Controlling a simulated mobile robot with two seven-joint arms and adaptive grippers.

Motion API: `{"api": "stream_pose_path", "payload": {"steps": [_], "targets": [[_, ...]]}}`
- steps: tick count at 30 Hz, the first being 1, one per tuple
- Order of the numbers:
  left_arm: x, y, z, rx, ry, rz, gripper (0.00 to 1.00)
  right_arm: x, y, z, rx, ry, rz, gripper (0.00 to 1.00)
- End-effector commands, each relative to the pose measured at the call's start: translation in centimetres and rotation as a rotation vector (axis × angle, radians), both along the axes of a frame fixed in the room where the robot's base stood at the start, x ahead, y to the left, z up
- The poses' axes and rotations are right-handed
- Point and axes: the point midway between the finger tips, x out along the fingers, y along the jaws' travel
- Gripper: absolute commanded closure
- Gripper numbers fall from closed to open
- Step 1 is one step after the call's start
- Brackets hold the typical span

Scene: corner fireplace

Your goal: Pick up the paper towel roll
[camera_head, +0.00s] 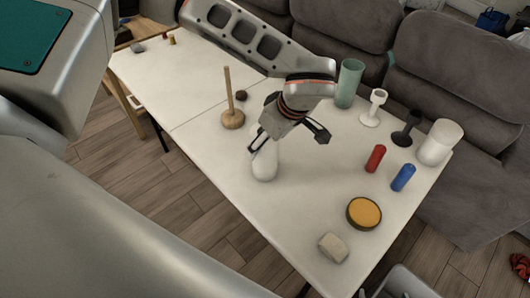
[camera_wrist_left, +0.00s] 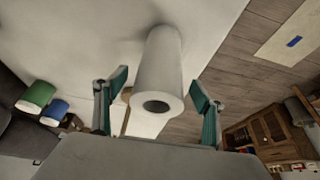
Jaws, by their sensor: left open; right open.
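The paper towel roll (camera_wrist_left: 158,70) is a white cylinder with a dark core hole, between the two fingers of my left gripper in the left wrist view. In the head view, the roll (camera_head: 264,164) stands on the white table, partly hidden by that gripper. My left gripper (camera_head: 290,142) is open above and around the roll's upper part, and in the wrist view a gap shows beside each finger (camera_wrist_left: 158,100). My right gripper (camera_head: 398,284) shows only in part at the bottom edge of the head view, apart from the roll.
The white table (camera_head: 210,165) also bears a wooden stick on a round base (camera_head: 232,118), a green cup (camera_head: 349,84), a white cylinder (camera_head: 440,142), red (camera_head: 375,158) and blue (camera_head: 403,177) cylinders, and a yellow-topped disc (camera_head: 364,212). Grey sofas (camera_head: 455,85) line the far side.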

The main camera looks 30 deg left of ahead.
Motion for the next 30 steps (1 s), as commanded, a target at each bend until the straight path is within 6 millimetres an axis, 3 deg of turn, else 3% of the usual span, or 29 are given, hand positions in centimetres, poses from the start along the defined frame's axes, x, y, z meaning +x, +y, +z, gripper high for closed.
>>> {"api": "stream_pose_path", "payload": {"steps": [6, 14, 18, 19, 30], "targets": [[0.2, 1.0, -3.0, -0.001, 0.003, 0.001, 0.31, 0.0, -0.1, -0.3, -0.003, 0.002, 0.000, 0.28], [0.4, 1.2, -3.3, 0.000, -0.001, 0.000, 0.31, 0.0, -0.2, -0.3, -0.004, 0.002, 0.000, 0.28], [0.4, 1.2, -3.3, 0.000, 0.000, 0.000, 0.67, 0.0, -0.2, -0.3, -0.005, 0.001, -0.001, 0.28], [0.4, 1.2, -3.3, -0.001, 0.000, 0.000, 0.72, 0.0, -0.2, -0.3, -0.005, 0.001, -0.001, 0.28], [0.4, 1.2, -3.1, -0.001, 0.000, 0.000, 0.72, 0.1, -0.2, -0.3, -0.005, 0.000, -0.001, 0.28]]}}
